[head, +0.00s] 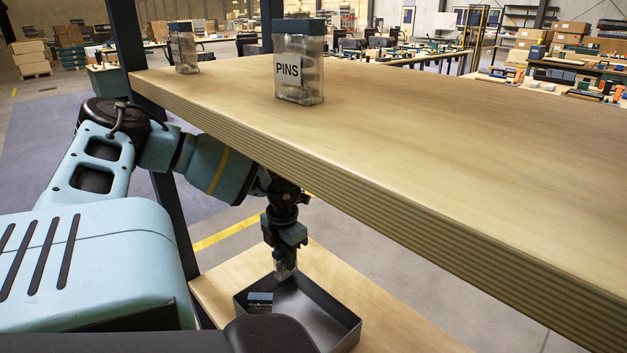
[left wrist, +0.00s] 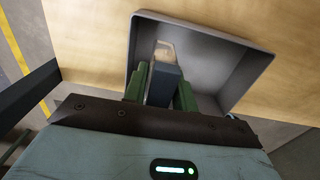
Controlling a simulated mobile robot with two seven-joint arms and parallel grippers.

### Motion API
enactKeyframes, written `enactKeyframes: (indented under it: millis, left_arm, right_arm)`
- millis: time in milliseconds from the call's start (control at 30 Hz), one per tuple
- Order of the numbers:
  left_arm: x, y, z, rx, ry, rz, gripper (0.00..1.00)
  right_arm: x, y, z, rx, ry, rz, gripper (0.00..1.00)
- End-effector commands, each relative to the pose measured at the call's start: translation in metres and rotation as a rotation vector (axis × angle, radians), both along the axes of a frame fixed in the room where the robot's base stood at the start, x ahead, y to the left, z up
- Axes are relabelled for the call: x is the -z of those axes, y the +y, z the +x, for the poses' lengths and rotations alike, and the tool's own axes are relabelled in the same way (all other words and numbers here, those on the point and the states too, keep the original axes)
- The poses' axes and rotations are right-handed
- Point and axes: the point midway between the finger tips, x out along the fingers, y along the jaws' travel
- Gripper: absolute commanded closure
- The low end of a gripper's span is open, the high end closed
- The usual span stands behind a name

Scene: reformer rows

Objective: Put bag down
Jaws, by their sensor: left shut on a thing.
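My left gripper (head: 285,268) points down over a dark grey tray (head: 338,302) on the lower shelf. It is shut on a small bag with a dark blue-grey top strip. In the left wrist view, the bag (left wrist: 164,82) sits between the green fingers (left wrist: 160,92), with a pale see-through part beyond the strip. The tray (left wrist: 226,42) is behind it there. Whether the bag touches the tray floor, I cannot tell. A dark blue-topped item (head: 260,299) lies in the tray's left part in the head view. My right gripper is not in view.
A clear bag labelled PINS (head: 299,72) stands on the upper shelf (head: 430,130), with another clear bag (head: 184,48) farther left. The upper shelf's thick front edge runs close above my left arm. A dark upright post (head: 176,215) stands left of the tray.

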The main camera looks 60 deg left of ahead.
Motion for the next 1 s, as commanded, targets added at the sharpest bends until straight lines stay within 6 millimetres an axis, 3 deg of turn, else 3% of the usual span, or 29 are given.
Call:
enactKeyframes:
  millis: [233, 533, 867, 1000]
  left_arm:
    - [0.003, 0.0, 0.0, 0.001, 0.001, -0.001, 0.99]
    - [0.052, -0.001, 0.0, 0.0, 0.0, -0.003, 0.99]
    - [0.065, 0.0, 0.0, 0.0, 0.0, -0.001, 0.99]
    - [0.084, -0.001, 0.0, -0.001, -0.001, -0.004, 0.99]
  right_arm:
    - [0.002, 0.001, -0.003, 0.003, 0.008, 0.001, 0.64]
    - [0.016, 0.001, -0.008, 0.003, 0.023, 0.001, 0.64]
    - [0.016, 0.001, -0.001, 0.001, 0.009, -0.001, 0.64]
    - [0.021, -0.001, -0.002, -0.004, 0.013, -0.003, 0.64]
